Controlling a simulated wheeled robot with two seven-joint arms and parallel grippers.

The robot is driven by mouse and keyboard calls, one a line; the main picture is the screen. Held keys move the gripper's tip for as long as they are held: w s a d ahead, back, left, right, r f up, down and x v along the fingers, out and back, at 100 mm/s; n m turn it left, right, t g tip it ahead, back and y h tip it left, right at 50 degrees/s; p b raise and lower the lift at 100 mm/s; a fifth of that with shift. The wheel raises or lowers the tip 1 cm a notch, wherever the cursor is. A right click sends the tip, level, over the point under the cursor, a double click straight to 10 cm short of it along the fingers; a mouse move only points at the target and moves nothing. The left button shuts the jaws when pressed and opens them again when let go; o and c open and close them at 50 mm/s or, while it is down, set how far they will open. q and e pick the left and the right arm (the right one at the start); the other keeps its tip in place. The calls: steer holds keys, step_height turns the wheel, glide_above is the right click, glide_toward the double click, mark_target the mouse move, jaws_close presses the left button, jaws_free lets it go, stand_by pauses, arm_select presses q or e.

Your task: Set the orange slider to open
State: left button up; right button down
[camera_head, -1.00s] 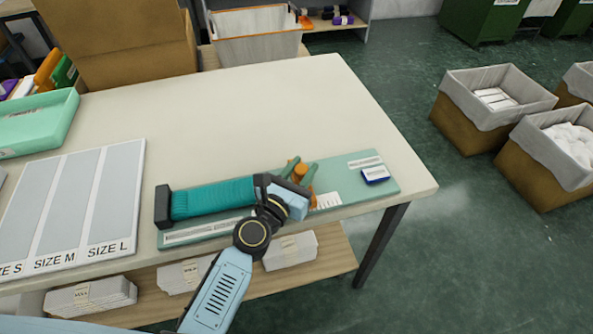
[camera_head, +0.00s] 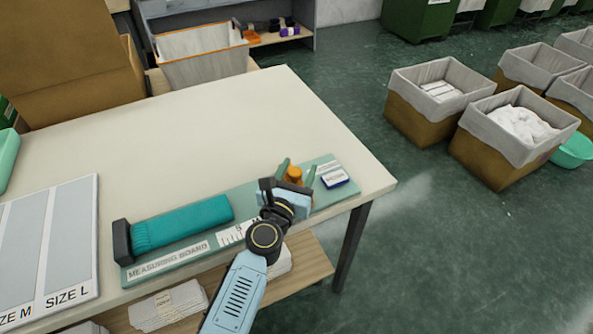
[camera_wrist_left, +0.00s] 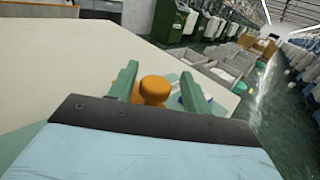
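The orange slider (camera_head: 294,173) has a round knob and sits on the right part of the green measuring board (camera_head: 245,197). It also shows in the left wrist view (camera_wrist_left: 154,91). My left gripper (camera_head: 297,175) is open, with one green finger on each side of the knob. The left finger is close against the knob; a small gap shows at the right finger. Whether they touch is hard to tell. A teal knit piece (camera_head: 182,224) lies on the board to the left, clear of the slider. My right gripper is not in view.
A black block (camera_head: 122,242) stands at the board's left end. A small blue-and-white block (camera_head: 335,179) lies right of the slider. A size sheet (camera_head: 45,250) lies at the left. The table (camera_head: 230,130) behind the board is clear.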

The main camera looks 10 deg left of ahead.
arm_select(q)
steer(key=shift+s+a, duration=0.1)
steer(key=s+a, duration=0.2)
steer(key=s, duration=1.1)
steer(key=shift+a+b, duration=0.25)
steer(key=shift+b, duration=0.2)
